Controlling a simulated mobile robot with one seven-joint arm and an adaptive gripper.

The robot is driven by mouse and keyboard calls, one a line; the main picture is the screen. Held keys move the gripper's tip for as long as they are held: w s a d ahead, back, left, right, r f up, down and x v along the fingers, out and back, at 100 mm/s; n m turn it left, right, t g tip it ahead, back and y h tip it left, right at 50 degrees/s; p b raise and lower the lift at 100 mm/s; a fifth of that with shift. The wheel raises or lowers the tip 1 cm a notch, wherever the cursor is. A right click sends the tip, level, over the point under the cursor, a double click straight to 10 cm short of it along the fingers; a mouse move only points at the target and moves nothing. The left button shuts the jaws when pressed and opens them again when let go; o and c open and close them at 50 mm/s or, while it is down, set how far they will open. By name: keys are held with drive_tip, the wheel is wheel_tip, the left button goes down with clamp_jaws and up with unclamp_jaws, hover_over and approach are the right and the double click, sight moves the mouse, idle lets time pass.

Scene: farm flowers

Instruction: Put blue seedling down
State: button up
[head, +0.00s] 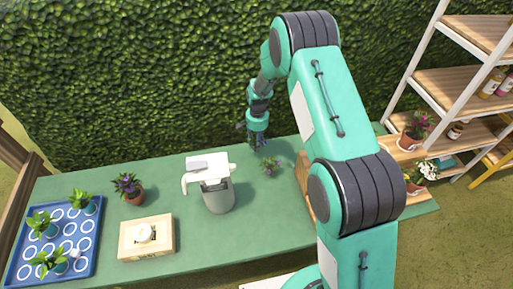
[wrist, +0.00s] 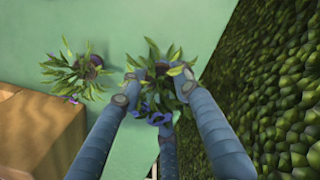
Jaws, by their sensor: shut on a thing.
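The blue seedling (wrist: 162,72), a leafy green plant with blue parts, is between the fingers of my gripper (wrist: 158,95) in the wrist view. My gripper is shut on it, and the fingers hide its lower part. In the head view my gripper (head: 254,138) is over the back edge of the green table, by the hedge. The held seedling cannot be made out there. I cannot tell whether its base touches the table.
Another small plant (head: 270,167) stands on the table (head: 270,215) near my gripper; it also shows in the wrist view (wrist: 80,72). A watering can (head: 218,190), potted purple flower (head: 128,188), wooden box (head: 146,245) and blue tray (head: 85,262) with seedlings are left. Shelves (head: 455,85) stand right.

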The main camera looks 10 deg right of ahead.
drive_tip(key=shift+f, duration=1.85)
drive_tip(key=shift+f+b, duration=0.15)
drive_tip(key=shift+b, duration=0.15)
drive_tip(key=o, duration=1)
drive_tip(key=shift+o, duration=0.2)
wheel_tip(320, 180, up, 12)
drive_tip(key=shift+w+d+r+p, duration=0.1)
drive_tip(key=shift+d+r+p, duration=0.05)
drive_tip(key=shift+p, duration=0.6)
